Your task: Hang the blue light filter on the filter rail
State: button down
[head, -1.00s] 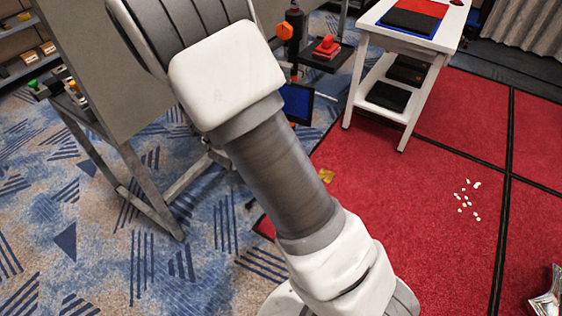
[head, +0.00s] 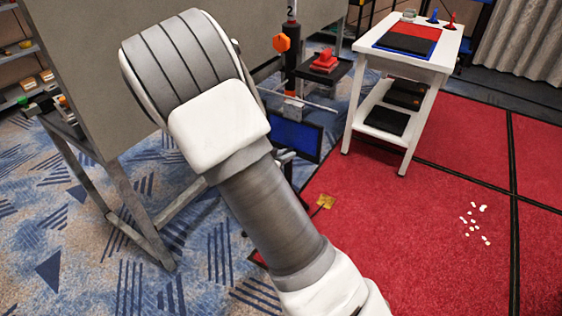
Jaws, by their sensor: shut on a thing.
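The blue light filter (head: 297,136), a blue panel in a dark frame, shows just right of my arm, below the black post. My arm hides part of its left side. A thin pale horizontal bar (head: 318,106) runs just above the panel and may be the filter rail. I cannot tell whether the panel hangs from it.
A black post (head: 291,60) with an orange knob (head: 281,43) carries a shelf with a red object (head: 325,60). A white table (head: 447,50) stands right of it. A large grey panel (head: 85,60) is at left. White bits (head: 475,222) lie on the red carpet.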

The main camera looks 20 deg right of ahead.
aim_at(292, 146)
jog(key=shift+w+d+b, duration=0.6)
jog(key=shift+w+d, duration=0.25)
jog(key=shift+d, duration=0.25)
jog(key=shift+w+d+b, duration=0.55)
jog(key=shift+w+d, duration=0.3)
jog(key=shift+d, duration=0.25)
jog(key=shift+w+d+f, duration=0.1)
jog(key=shift+f, duration=0.1)
jog(key=shift+f+b, duration=0.3)
jog(key=shift+f, duration=0.15)
jog(key=c, duration=0.8)
grip_release()
jog(key=shift+o, duration=0.2)
